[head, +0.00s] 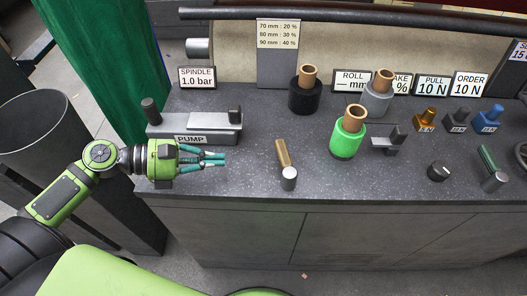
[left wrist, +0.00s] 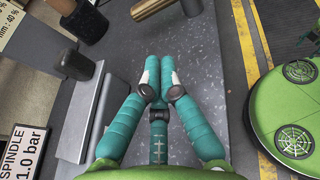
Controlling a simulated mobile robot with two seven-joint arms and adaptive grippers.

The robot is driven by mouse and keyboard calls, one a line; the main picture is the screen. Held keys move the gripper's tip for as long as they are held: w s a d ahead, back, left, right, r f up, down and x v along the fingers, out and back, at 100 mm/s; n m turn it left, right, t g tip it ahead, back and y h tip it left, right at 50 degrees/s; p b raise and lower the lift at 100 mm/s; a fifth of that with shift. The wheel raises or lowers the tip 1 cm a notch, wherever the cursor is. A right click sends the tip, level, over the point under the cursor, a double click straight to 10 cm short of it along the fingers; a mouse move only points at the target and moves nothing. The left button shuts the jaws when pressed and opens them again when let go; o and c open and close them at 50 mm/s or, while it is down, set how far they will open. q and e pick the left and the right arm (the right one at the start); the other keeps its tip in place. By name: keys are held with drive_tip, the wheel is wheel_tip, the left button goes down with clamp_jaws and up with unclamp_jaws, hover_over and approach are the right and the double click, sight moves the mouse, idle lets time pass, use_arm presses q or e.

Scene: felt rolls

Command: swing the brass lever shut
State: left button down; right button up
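The brass lever (head: 283,152) lies on the dark speckled bench top, with a silver round cap (head: 289,178) at its near end. In the left wrist view the lever (left wrist: 148,8) shows only in part at the top edge, beyond my fingertips. My left gripper (head: 222,158) is over the front left of the bench, to the left of the lever and apart from it. In the left wrist view its teal fingers (left wrist: 159,68) come together at the tips with nothing between them. My right gripper is in neither view.
The pump block (head: 195,125) stands just behind my left gripper. A green cylinder with a copper-coloured core (head: 347,138) stands right of the lever. A green-handled lever (head: 488,160) and black knob (head: 439,171) are farther right. Bench top between gripper and lever is clear.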

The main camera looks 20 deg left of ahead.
sight(284, 164)
use_arm(q)
drive_tip(key=x, duration=0.3)
drive_tip(key=shift+w+d, duration=0.15)
drive_tip(key=shift+w, duration=0.1)
drive_tip(key=x, duration=0.2)
drive_tip(key=p+x, duration=0.1)
drive_tip(key=x, duration=0.4)
drive_tip(key=shift+d+r, duration=0.1)
drive_tip(key=shift+r, duration=0.3)
drive_tip(key=shift+w+d+f, duration=0.1)
drive_tip(key=shift+w+d, duration=0.15)
drive_tip(key=shift+d, duration=0.15)
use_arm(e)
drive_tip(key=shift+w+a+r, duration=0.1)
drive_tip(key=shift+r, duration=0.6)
use_arm(q)
drive_tip(key=shift+w, duration=0.1)
